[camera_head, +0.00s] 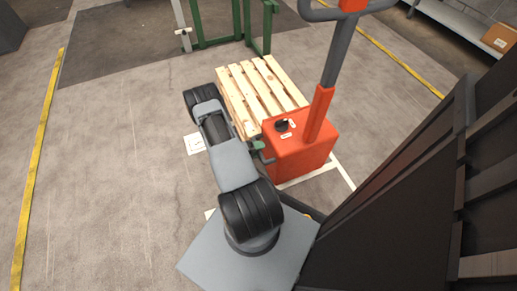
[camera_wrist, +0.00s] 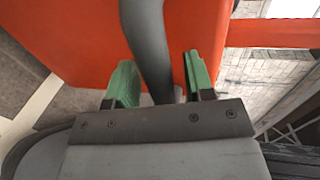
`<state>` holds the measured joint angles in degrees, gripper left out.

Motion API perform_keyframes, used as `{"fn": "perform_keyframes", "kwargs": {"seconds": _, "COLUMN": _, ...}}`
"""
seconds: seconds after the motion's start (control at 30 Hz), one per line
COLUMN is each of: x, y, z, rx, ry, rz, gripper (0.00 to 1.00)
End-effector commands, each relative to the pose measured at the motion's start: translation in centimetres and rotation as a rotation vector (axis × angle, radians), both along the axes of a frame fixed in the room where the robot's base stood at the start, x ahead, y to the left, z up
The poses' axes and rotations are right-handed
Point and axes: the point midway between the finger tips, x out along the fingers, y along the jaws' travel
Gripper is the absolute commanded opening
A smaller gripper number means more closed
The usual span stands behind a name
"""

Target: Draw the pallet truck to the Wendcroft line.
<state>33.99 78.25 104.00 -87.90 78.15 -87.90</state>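The orange pallet truck (camera_head: 300,158) stands right of my arm in the head view, its grey-and-orange tiller (camera_head: 337,60) rising toward the top. A wooden pallet (camera_head: 262,92) sits directly behind its body. My gripper (camera_head: 258,147) is at the truck's left side, by a small grey bar (camera_head: 268,159). In the wrist view, the green fingers of my gripper (camera_wrist: 160,82) are apart, with the grey bar (camera_wrist: 151,45) between them and gaps visible at both sides. The orange body (camera_wrist: 75,30) lies behind. No line is labelled Wendcroft legibly.
Yellow floor lines run at left (camera_head: 38,150) and right (camera_head: 410,70). White marking (camera_head: 342,172) lies by the truck, and a white floor sign (camera_head: 194,144) lies left of the pallet. A green frame (camera_head: 222,40) stands behind. A dark slatted structure (camera_head: 400,180) is close at right. Left floor is clear.

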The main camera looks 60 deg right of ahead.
Motion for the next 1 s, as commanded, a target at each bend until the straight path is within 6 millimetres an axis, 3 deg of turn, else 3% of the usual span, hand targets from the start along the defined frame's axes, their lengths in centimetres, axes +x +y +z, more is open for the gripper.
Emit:
{"fn": "perform_keyframes", "kwargs": {"seconds": 0.37, "x": 0.6, "y": 0.6, "z": 0.3, "rx": -0.001, "ry": -0.001, "rz": 0.004, "gripper": 0.51}}
{"fn": "perform_keyframes", "kwargs": {"seconds": 1.0, "x": 7.1, "y": 9.5, "z": 2.6, "rx": 0.0, "ry": -0.002, "rz": 0.005, "gripper": 0.51}}
